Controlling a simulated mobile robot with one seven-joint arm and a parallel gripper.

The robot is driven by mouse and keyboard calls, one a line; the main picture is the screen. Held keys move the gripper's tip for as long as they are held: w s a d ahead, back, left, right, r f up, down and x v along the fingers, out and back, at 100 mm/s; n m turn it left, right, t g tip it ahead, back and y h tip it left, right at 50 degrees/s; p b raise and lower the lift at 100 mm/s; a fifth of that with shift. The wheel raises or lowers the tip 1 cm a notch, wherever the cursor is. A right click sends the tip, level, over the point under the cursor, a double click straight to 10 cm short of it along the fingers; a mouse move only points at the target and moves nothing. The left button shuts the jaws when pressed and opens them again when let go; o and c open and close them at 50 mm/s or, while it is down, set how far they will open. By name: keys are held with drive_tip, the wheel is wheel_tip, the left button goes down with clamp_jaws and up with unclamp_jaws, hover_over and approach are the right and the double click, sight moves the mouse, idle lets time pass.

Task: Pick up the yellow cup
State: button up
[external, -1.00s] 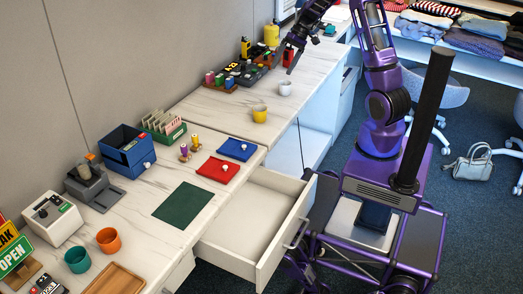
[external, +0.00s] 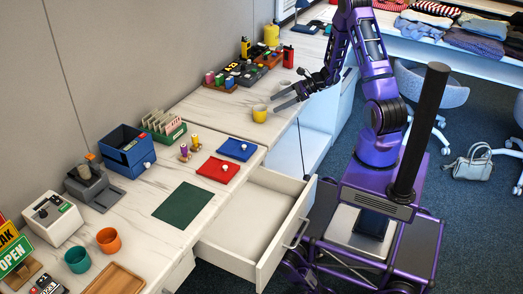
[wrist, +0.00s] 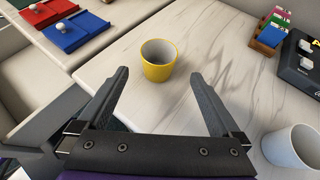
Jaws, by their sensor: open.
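The yellow cup (external: 260,114) stands upright on the white marbled counter. In the wrist view the yellow cup (wrist: 158,62) sits just beyond and between my open fingertips, with its grey inside showing. My gripper (external: 276,104) is open and empty, low over the counter at the right side of the cup. In the wrist view my gripper (wrist: 159,75) points toward the cup with a finger on each side of the space before it.
A white cup (wrist: 292,147) stands close to the right of my gripper in the wrist view. A red tray (external: 218,170) and a blue tray (external: 236,149) lie nearer on the counter. An open drawer (external: 255,221) juts out. Bare counter surrounds the yellow cup.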

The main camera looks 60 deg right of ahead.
sight(265, 109)
drive_tip(key=x, duration=0.6)
drive_tip(key=shift+b, duration=0.3)
drive_tip(key=x, duration=0.5)
drive_tip(key=shift+w+a+b, duration=0.2)
drive_tip(key=shift+a+b, duration=0.05)
drive_tip(key=shift+b, duration=0.1)
drive_tip(key=shift+r, duration=0.1)
drive_tip(key=c, duration=1.4)
